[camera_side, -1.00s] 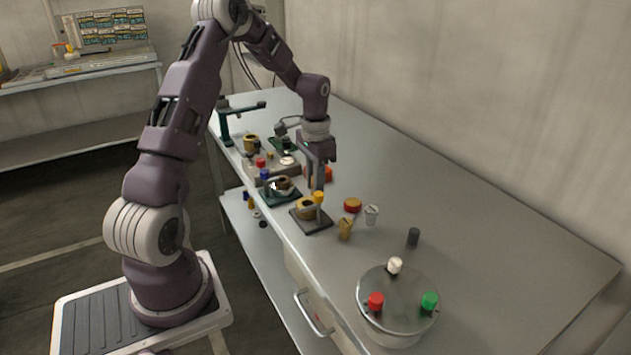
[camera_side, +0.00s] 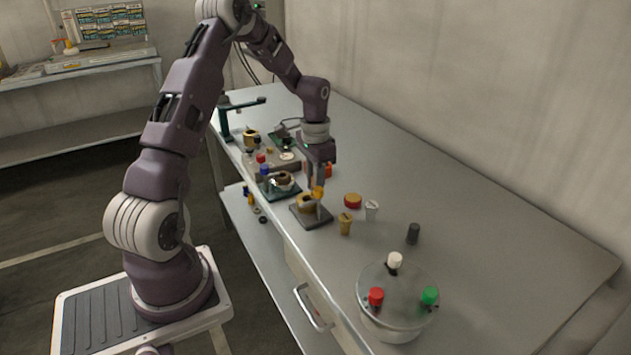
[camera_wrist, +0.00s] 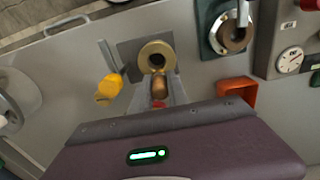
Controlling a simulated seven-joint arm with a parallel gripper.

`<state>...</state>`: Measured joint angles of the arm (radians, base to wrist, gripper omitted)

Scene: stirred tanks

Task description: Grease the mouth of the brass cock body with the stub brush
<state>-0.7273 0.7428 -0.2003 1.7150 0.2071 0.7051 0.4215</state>
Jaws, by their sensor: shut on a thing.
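The brass cock body (camera_side: 305,203) sits on a dark square plate near the table's front edge. In the wrist view its round open mouth (camera_wrist: 157,52) faces up towards the camera. My gripper (camera_wrist: 160,93) is shut on the stub brush (camera_wrist: 159,86), whose brown end shows between the fingers, with a bit of red behind it. In the wrist view the brush end overlaps the near rim of the mouth; I cannot tell whether it touches. In the side view my gripper (camera_side: 317,184) is over the plate, and the brush is hard to make out there.
A yellow-topped post (camera_wrist: 108,88) stands close beside the cock body. An orange bin (camera_wrist: 238,90) and a teal fixture (camera_wrist: 212,42) are to the right in the wrist view. A red-yellow tin (camera_side: 352,201), a white cup (camera_side: 372,209) and a brass plug (camera_side: 346,224) stand nearby.

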